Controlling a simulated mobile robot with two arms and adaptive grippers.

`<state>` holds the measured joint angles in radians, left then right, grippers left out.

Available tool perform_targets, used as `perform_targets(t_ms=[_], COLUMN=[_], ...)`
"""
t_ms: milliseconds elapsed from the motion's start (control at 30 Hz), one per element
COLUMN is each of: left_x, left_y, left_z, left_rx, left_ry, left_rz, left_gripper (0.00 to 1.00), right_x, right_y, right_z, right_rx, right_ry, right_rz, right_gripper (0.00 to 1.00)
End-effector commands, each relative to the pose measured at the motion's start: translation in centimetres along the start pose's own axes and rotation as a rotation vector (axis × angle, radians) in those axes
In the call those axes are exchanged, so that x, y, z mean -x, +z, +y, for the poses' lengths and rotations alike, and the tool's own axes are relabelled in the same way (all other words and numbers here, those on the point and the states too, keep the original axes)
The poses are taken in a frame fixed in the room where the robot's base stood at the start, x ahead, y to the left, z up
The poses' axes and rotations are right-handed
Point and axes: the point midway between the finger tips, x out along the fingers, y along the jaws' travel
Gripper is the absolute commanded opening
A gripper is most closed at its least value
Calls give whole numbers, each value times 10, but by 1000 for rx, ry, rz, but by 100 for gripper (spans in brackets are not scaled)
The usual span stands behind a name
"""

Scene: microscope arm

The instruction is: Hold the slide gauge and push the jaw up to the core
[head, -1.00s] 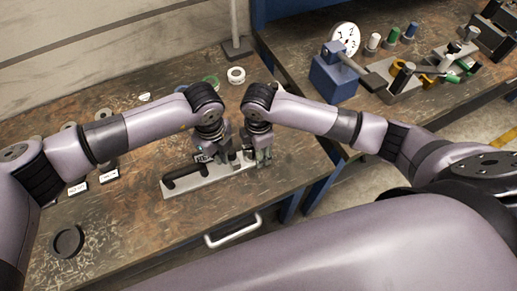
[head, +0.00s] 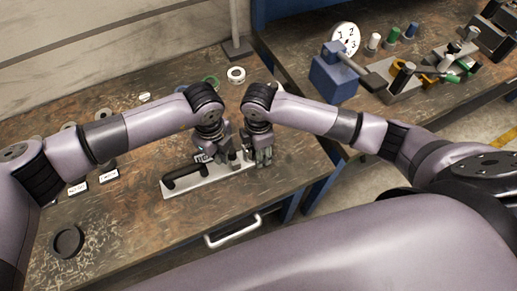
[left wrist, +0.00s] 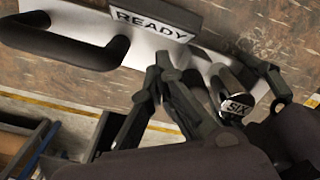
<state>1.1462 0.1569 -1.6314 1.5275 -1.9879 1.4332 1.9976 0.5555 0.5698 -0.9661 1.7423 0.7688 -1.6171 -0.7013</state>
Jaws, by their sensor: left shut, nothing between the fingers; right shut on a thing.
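The slide gauge is a pale metal plate (head: 185,186) with a black handle (head: 187,175) at its left end, lying on the wooden bench. In the left wrist view I see the plate (left wrist: 150,47), the handle (left wrist: 75,50) and a READY label (left wrist: 157,20). A metal cylinder marked SIX (left wrist: 237,130) stands on the plate's right part. My left gripper (head: 226,158) is shut and empty over the plate; its fingertips (left wrist: 165,72) show left of the cylinder. My right gripper (head: 263,161) is shut at the plate's right end.
A black round dish (head: 67,242) and small label cards (head: 109,177) lie on the bench's left. A numbered dial (head: 345,40) and a fixture stand on the right bench. The bench's front left is mostly clear.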

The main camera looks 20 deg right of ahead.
Motion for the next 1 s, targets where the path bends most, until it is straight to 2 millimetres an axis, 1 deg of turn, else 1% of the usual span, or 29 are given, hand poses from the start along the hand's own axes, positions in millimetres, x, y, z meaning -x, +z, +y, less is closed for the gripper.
perform_targets(t_ms=[167, 1000], left_x=[0, 1], left_y=[0, -16], left_z=[-1, -23], left_rx=[0, -2], left_ry=[0, -4], left_rz=[0, 3], left_gripper=[0, 0], right_x=[1, 1], right_y=[0, 0], right_z=[1, 1], right_rx=[-1, -1], right_ry=[4, 4], right_rz=[0, 1], right_gripper=[0, 0])
